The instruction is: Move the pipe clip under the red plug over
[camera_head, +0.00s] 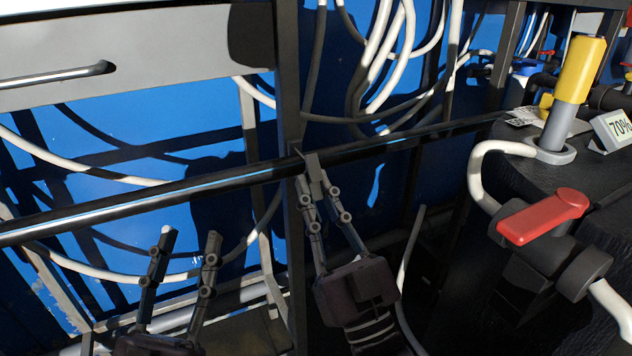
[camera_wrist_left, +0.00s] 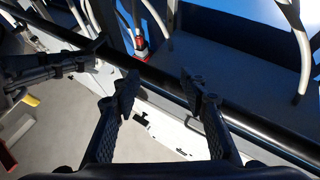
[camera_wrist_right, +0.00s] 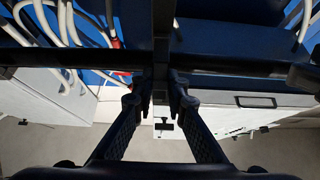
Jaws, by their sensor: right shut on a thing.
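A small grey piece, seemingly the pipe clip (camera_head: 315,174), hangs at the long black pipe (camera_head: 200,186) in the head view. My right gripper (camera_head: 322,198) is shut on it from below; whether the clip still touches the pipe I cannot tell. In the right wrist view the right gripper's fingertips (camera_wrist_right: 162,92) are close together just below the pipe (camera_wrist_right: 215,66), and the clip is mostly hidden. A red plug (camera_wrist_left: 141,44) on a white cable shows behind the pipe in the left wrist view. My left gripper (camera_head: 186,250) is open and empty below the pipe, left of the right one.
A red-handled valve (camera_head: 543,217) and a yellow-topped cylinder (camera_head: 580,70) stand on the dark unit at right. White cables (camera_head: 385,60) hang behind the pipe against blue panels. A dark upright post (camera_head: 288,80) stands behind the pipe near the right gripper.

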